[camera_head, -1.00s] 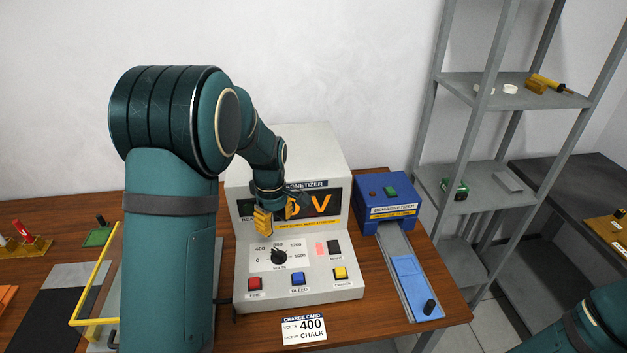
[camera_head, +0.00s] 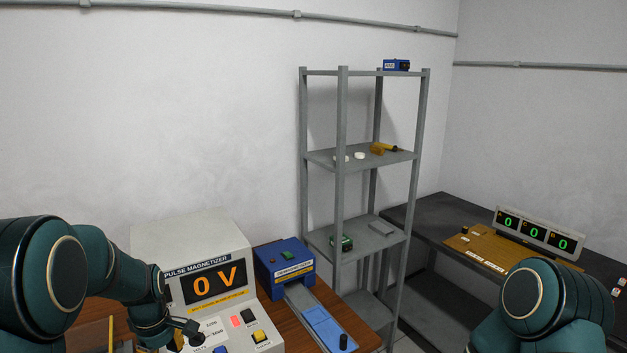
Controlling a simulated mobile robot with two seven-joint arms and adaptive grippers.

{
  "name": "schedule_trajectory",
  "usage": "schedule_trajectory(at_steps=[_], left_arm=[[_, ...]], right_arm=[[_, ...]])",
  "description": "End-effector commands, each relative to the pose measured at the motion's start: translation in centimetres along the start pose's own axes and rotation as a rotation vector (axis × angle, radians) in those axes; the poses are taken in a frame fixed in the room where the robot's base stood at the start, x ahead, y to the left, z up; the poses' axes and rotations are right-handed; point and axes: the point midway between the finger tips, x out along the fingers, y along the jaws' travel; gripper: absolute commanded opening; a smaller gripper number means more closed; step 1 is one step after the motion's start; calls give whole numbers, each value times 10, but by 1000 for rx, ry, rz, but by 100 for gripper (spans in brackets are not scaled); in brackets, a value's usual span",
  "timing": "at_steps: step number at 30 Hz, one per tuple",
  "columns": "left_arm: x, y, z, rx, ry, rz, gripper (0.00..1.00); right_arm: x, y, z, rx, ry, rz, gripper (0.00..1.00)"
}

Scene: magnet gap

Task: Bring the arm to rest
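My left arm comes in from the lower left, its green links bent towards the white pulse magnetizer (camera_head: 190,232). My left gripper (camera_head: 178,342) is at the bottom edge, in front of the magnetizer's control panel. Only part of its yellow and dark end shows, so I cannot tell if it is open or shut, or whether it touches the panel. The magnetizer's display (camera_head: 213,284) reads 0 V. My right arm shows at the lower right as a green joint, and its gripper is out of view.
A blue demagnetizer (camera_head: 284,262) with a sliding track stands right of the magnetizer on the wooden table (camera_head: 352,322). A grey shelf rack (camera_head: 342,160) holds small items. A dark bench (camera_head: 425,215) with a wooden board and a triple-zero display (camera_head: 537,232) is at the right.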

Motion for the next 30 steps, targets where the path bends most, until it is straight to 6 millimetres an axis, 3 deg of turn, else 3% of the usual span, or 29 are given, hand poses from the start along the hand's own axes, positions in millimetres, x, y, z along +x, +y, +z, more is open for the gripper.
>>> schedule_trajectory(at_steps=[1, 3, 8, 13, 18, 21, 30], left_arm=[[28, -5, 16, 73, -17, -8, 44], [56, -8, 33, 178, -27, 9, 44], [119, -23, 84, 437, -59, 62, 44], [174, -56, 159, 747, -103, 166, 44], [194, -85, 220, 979, -117, 289, 44], [194, -94, 241, 1055, -115, 339, 44], [193, -98, 252, 1103, -105, 374, 44]], right_arm=[[0, 0, 0, 0, 1, 0, 0], [0, 0, 0, 0, 1, 0, 0], [1, 0, 0, -1, 1, 0, 0], [2, 0, 0, -1, 0, 0, 0], [2, 1, 0, -1, -1, 0, 0], [2, 1, 0, -1, -1, 0, 0], [2, 1, 1, -1, -1, 0, 0]])
